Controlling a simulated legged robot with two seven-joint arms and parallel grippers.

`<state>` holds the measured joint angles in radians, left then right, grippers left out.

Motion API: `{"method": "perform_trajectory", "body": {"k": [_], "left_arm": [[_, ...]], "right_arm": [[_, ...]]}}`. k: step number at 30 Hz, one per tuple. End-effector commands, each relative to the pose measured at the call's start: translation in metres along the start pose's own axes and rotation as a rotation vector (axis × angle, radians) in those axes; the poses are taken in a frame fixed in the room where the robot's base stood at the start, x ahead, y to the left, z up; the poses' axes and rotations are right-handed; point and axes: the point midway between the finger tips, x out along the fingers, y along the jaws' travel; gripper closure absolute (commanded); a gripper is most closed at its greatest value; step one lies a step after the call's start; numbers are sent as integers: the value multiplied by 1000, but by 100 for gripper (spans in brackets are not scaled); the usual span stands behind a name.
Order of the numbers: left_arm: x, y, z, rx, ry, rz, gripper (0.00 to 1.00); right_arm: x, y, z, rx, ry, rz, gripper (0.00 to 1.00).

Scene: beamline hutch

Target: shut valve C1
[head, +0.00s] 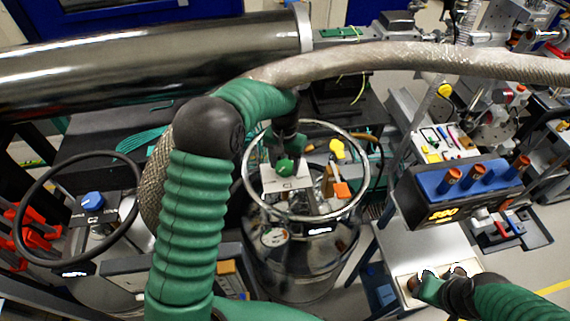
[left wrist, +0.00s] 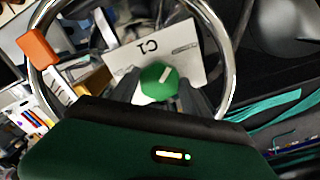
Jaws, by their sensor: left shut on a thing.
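Valve C1 has a green knob (head: 285,166) on a white plate (head: 288,184) within the chrome ring of a steel dewar (head: 295,262). In the left wrist view the knob (left wrist: 158,80) carries a white pointer line, slanted, and the plate (left wrist: 150,52) reads C1. My left gripper (head: 285,153) reaches down into the ring from above. In the left wrist view its fingers (left wrist: 160,92) are shut on the knob from both sides. My right gripper (head: 430,286) is at the lower right, over a pale tray; its fingers are too unclear to judge.
The chrome ring (head: 247,178) surrounds the knob. A blue knob marked C2 (head: 92,200) is on another vessel with a black ring at the left. A braided hose (head: 420,56) arches above. An orange tag (left wrist: 38,46) hangs by the ring. A display unit (head: 455,200) stands right.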

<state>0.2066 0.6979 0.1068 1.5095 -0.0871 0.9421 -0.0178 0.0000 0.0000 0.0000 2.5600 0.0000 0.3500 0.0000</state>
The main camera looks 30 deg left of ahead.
Motion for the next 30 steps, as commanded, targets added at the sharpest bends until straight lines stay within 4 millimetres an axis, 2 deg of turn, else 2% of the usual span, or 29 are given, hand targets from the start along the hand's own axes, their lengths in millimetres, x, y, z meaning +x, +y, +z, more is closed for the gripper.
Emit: {"method": "perform_trajectory", "body": {"k": [1, 11, 26, 27, 30], "left_arm": [[-4, -2, -5, 27, 18, -3, 86], [-4, 0, -5, 156, 18, -2, 86], [-4, 1, -5, 177, 18, -1, 86], [-4, 1, -5, 177, 18, -1, 44], [-3, 1, -4, 177, 15, 0, 31]], "right_arm": [[-1, 0, 0, 0, 0, 0, 64], [-1, 0, 0, 0, 0, 0, 64], [-1, 0, 0, 0, 0, 0, 64], [-1, 0, 0, 0, 0, 0, 64], [-1, 0, 0, 0, 0, 0, 64]]}}
